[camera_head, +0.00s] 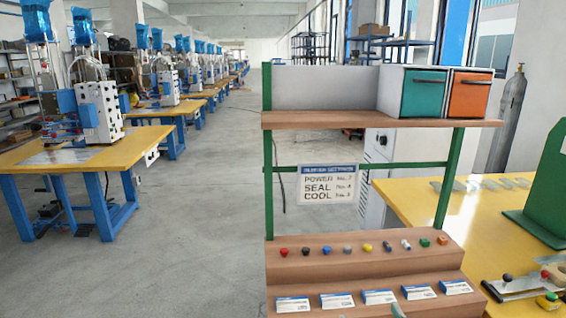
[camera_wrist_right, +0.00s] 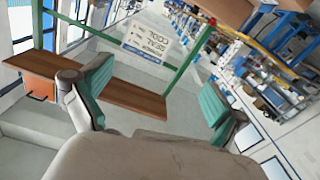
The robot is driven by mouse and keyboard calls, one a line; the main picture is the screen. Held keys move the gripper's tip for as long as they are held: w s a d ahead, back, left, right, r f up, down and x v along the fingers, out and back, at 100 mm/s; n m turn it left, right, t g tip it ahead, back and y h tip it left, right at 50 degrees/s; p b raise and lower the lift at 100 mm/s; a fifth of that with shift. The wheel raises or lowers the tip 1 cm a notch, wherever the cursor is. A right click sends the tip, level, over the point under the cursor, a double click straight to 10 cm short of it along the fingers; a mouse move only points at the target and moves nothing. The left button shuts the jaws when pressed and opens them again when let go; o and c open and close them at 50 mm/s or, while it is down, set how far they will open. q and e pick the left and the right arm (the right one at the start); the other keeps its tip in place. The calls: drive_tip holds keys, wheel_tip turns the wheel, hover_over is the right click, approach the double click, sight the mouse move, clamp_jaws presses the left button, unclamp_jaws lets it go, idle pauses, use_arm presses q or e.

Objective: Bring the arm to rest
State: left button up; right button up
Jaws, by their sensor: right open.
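My right gripper (camera_wrist_right: 157,90) shows in the right wrist view with its two teal-padded fingers spread wide and nothing between them. Beyond the fingers, the wooden shelf (camera_wrist_right: 150,98), green frame and settings sign appear tilted. A small teal tip (camera_head: 397,310) shows at the bottom edge of the head view, in front of the rack's lower step; I cannot tell for sure that it is a fingertip. My left gripper is in neither view.
A green-framed rack holds the settings sign (camera_head: 327,184), a teal drawer (camera_head: 423,94), an orange drawer (camera_head: 469,95), a row of coloured knobs and several labelled cards. A yellow table (camera_head: 420,196) stands right.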

drive_tip(key=s+d+f+m+g+h, duration=0.1)
drive_tip(key=s+d+f+g+h, duration=0.1)
drive_tip(key=s+f+g, duration=0.4)
drive_tip(key=s+d+f+m+g+h, duration=0.1)
drive_tip(key=s+d+f+g, duration=0.15)
drive_tip(key=s+f, duration=0.4)
drive_tip(key=s+f+g+y, duration=0.1)
drive_tip(key=s+f+g, duration=0.5)
drive_tip(key=s+f, duration=0.5)
drive_tip(key=s+f+n+g, duration=0.1)
drive_tip(key=s+f, duration=0.1)
drive_tip(key=f, duration=1)
drive_tip(key=s+f+g, duration=0.1)
drive_tip(key=s+f, duration=0.1)
drive_tip(key=f, duration=1)
drive_tip(key=s+d+f, duration=0.2)
drive_tip(key=s+f, duration=1.2)
drive_tip(key=s, duration=0.1)
drive_tip(key=shift+s+d+f+g, duration=0.15)
drive_tip(key=shift+s+f+g, duration=0.15)
drive_tip(key=shift+s+g, duration=0.05)
